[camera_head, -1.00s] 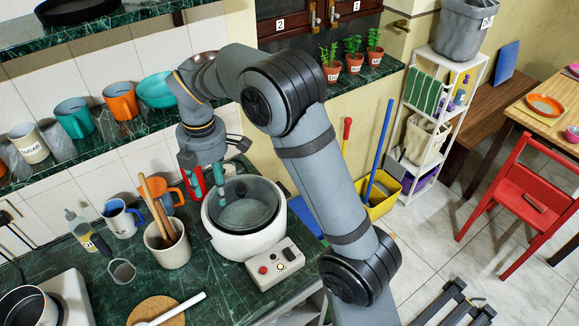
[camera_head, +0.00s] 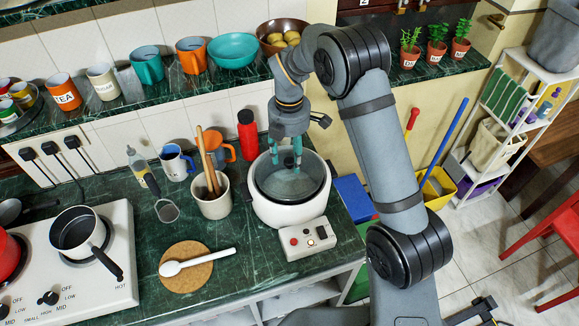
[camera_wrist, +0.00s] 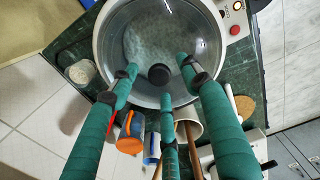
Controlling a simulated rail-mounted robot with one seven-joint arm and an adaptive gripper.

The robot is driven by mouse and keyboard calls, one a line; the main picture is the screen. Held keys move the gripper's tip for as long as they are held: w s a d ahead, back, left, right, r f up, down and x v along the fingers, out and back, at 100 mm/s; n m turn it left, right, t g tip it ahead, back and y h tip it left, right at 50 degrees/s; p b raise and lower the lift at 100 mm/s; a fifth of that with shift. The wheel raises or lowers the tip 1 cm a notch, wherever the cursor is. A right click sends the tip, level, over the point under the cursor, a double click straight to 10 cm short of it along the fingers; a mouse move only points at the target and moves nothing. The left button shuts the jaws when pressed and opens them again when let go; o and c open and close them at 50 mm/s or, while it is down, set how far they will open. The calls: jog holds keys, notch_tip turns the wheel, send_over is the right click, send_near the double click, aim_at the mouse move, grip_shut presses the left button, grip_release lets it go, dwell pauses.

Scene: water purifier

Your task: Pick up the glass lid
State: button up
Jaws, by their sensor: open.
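The glass lid (camera_head: 288,184) lies on a round white cooker-like pot (camera_head: 288,214) on the counter. It is clear with a dark rim. In the wrist view the lid (camera_wrist: 143,32) fills the top middle, with its round black knob (camera_wrist: 158,74) near the centre of the picture. My gripper (camera_head: 286,166) is above the lid, pointing down. In the wrist view its three teal fingers (camera_wrist: 160,79) are open and spread around the knob, with visible gaps. I cannot tell how high the fingertips are above the lid.
A utensil crock (camera_head: 215,198), a mug (camera_head: 177,162) and a red bottle (camera_head: 247,134) stand close to the pot's left. A control box (camera_head: 307,239) sits at its front. A shelf with bowls and mugs (camera_head: 232,50) is behind. The cork mat (camera_head: 187,267) holds a white spoon.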

jog(key=shift+f, duration=0.75)
jog(key=shift+c, duration=0.4)
grip_shut()
